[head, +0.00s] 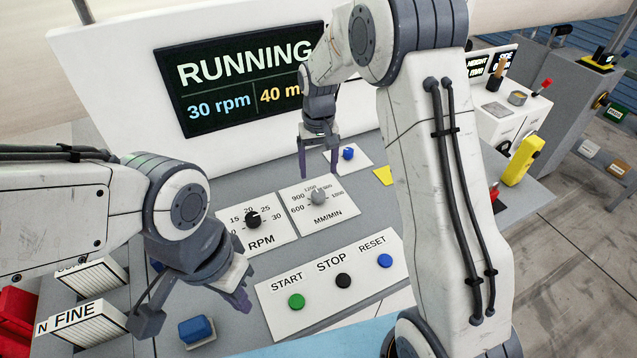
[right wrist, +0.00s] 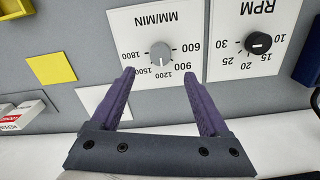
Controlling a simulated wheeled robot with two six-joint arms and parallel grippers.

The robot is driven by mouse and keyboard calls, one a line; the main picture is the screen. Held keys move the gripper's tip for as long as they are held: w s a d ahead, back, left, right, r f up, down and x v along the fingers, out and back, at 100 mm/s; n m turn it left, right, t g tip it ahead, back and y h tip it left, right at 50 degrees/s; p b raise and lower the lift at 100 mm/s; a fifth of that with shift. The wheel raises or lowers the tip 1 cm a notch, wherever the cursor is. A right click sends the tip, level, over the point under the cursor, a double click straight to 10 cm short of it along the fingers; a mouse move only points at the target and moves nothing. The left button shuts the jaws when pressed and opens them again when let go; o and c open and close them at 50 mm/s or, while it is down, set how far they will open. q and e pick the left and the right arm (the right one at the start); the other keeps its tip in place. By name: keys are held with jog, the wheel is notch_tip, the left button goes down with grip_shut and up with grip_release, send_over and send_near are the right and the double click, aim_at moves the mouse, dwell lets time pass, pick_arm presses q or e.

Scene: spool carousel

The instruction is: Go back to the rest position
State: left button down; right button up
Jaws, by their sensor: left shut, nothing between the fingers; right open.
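My left gripper (head: 240,297) hangs at the lower left of the head view, its purple fingers shut and empty, left of the START button. My right gripper (head: 318,150) is open and empty, pointing down at the panel just behind the MM/MIN dial. In the right wrist view its two purple fingers (right wrist: 155,105) stand apart, with the grey MM/MIN dial (right wrist: 160,55) showing beyond and between them. The fingers appear apart from the dial. The dial also shows in the head view (head: 318,197). The black RPM dial (head: 253,219) lies to its left.
A screen (head: 245,75) behind the panel reads RUNNING, 30 rpm and 40 m, partly hidden by my right arm. Green START (head: 296,301), black STOP (head: 343,281) and blue RESET (head: 385,261) buttons sit in front. A blue block (head: 196,329) is near my left gripper. A yellow device (head: 521,160) stands right.

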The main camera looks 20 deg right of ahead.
jog(key=shift+r, duration=0.75)
jog(key=s+a+r+n, duration=0.2)
jog(key=s+a+r, duration=0.2)
jog(key=s+a, duration=0.35)
jog(key=s+a+n, duration=0.1)
jog(key=s+n, duration=0.2)
jog(key=s, duration=0.9)
jog(key=s+a+n+y+b, duration=0.1)
jog(key=s+n, duration=0.1)
jog(key=s, duration=1)
jog(key=shift+a+r+n, duration=0.3)
jog(key=shift+a+n, duration=0.05)
jog(key=shift+n, duration=0.05)
